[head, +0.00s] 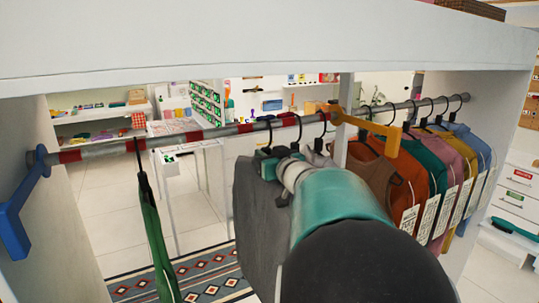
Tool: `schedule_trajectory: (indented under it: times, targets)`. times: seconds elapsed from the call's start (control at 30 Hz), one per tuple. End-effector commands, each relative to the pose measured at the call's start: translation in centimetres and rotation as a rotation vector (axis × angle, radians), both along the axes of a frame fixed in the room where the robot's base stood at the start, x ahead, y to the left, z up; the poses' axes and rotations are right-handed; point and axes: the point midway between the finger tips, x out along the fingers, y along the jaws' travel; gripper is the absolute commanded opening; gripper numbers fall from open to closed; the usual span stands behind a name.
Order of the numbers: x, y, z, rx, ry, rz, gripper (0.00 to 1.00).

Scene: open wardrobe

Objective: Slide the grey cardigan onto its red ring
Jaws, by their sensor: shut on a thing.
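The grey cardigan (260,220) hangs below the rail, left of my arm, with its right part hidden behind the arm. My gripper (283,157) is at the top of the cardigan, shut on it or its hanger; the exact contact is partly hidden. Black hanger hooks rise from there to the rail (225,131); I cannot tell for sure which one is the cardigan's.
A blue bracket (22,210) is at the left wall, an orange bracket (362,127) right of my gripper. Several tagged garments (425,180) crowd the right. The rail between umbrella and cardigan is free.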

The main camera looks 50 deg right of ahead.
Motion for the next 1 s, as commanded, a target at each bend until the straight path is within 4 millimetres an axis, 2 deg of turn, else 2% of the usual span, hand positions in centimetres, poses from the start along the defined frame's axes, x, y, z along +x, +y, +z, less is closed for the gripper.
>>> schedule_trajectory:
  times: [1.0]
  targets:
    - [2.2,6.8,0.1,-0.004,-0.002,0.003,0.02]
